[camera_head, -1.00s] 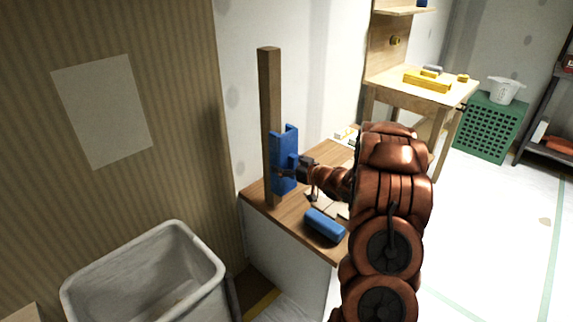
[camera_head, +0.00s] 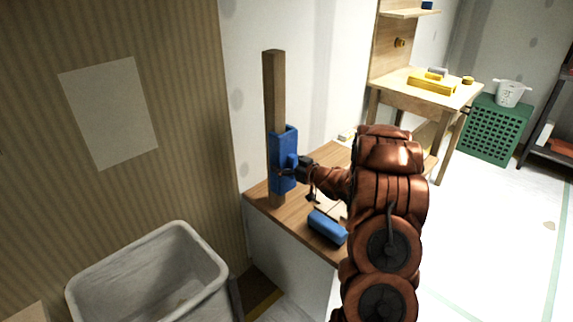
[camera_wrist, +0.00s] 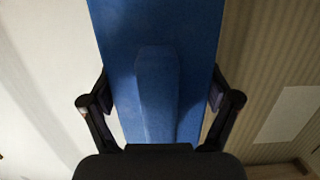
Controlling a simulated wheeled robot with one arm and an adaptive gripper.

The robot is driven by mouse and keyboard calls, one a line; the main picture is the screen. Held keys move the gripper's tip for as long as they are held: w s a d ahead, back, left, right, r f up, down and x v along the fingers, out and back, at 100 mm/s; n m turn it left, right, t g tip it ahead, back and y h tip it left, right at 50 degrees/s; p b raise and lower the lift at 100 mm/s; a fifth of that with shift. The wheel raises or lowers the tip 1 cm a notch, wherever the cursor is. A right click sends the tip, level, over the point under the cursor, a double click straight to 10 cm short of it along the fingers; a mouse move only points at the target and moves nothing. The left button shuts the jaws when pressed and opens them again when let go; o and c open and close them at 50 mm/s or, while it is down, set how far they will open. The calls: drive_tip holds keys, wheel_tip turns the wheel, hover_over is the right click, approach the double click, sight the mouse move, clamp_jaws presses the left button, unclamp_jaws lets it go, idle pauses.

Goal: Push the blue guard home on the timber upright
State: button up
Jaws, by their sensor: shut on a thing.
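The timber upright (camera_head: 274,85) stands on the wooden bench top in the head view. The blue guard (camera_head: 277,160) is upright against its lower half, with timber showing above and below it. The guard appears to wrap the post; the contact behind it is hidden. My gripper (camera_head: 293,171) is at the guard's right side, shut on its raised rib. In the wrist view the guard (camera_wrist: 160,25) fills the middle, its rib (camera_wrist: 157,95) between the fingers of my gripper (camera_wrist: 160,100). The upright is hidden there.
A second blue piece (camera_head: 327,227) lies on the bench (camera_head: 262,198), right of the post. A grey bin (camera_head: 150,250) stands at lower left. The striped wall (camera_head: 185,130) is close on the left.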

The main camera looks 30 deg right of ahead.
drive_tip(key=shift+r+p+x, duration=0.15)
drive_tip(key=shift+p+x, duration=0.1)
drive_tip(key=shift+x, duration=0.35)
drive_tip(key=shift+r+p+x, duration=0.15)
drive_tip(key=shift+p+x, duration=0.05)
drive_tip(key=shift+x, duration=0.4)
drive_tip(key=o, duration=0.9)
drive_tip(key=shift+f+p+v, duration=0.1)
drive_tip(key=shift+f+v, duration=0.1)
drive_tip(key=shift+v, duration=0.95)
drive_tip(key=shift+f+p+v, duration=0.1)
drive_tip(key=shift+f+v, duration=0.15)
drive_tip(key=shift+v, duration=0.9)
drive_tip(key=shift+f+p+v, duration=0.1)
drive_tip(key=shift+f+v, duration=0.1)
drive_tip(key=shift+v, duration=0.95)
